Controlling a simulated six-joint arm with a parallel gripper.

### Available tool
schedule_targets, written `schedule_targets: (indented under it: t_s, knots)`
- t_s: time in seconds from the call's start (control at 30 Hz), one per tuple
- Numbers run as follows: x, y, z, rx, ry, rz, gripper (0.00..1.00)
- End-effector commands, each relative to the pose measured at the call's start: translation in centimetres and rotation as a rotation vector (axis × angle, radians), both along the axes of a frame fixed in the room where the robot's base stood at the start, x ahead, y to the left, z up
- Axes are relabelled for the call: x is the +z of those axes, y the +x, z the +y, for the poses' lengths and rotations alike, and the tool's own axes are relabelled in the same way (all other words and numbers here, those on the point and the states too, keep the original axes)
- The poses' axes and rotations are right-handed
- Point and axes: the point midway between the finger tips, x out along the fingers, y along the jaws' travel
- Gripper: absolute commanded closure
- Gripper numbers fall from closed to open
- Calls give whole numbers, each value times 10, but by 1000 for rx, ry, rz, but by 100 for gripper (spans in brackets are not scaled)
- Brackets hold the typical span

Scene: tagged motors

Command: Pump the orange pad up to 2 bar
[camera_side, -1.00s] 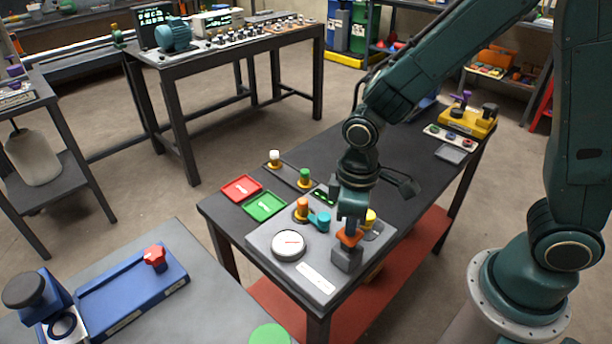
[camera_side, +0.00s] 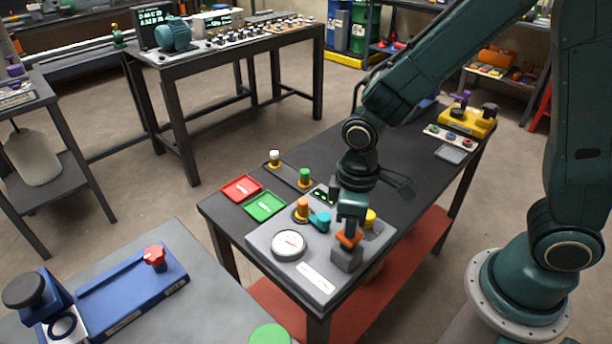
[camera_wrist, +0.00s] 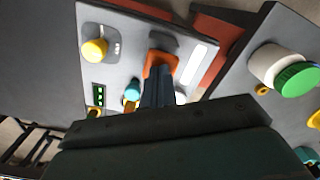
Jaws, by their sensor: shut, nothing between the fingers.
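The orange pad (camera_side: 349,239) sits on a dark grey block on the front right of a grey panel (camera_side: 318,283). In the wrist view the orange pad (camera_wrist: 161,60) shows just beyond my fingers. My gripper (camera_side: 350,228) is shut and empty, pointing down over the pad. Its fingertips (camera_wrist: 158,82) overlap the pad in view, and I cannot tell whether they touch it. A round white gauge (camera_side: 288,244) with a red needle lies to the left on the panel. Its numbers are too small to read.
An orange knob (camera_side: 302,205), a teal knob (camera_side: 321,221) and a yellow knob (camera_side: 370,217) stand close behind the pad. A small display (camera_side: 324,195) glows green. Red (camera_side: 241,187) and green (camera_side: 265,206) trays lie to the left. The table's middle is clear.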

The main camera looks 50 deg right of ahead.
Motion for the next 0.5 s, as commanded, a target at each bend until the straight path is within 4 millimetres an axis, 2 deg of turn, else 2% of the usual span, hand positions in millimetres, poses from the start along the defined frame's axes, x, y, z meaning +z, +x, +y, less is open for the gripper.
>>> schedule_targets:
  t_s: [0.5]
  knots:
    - [24,0,0,0,1,-2,100]
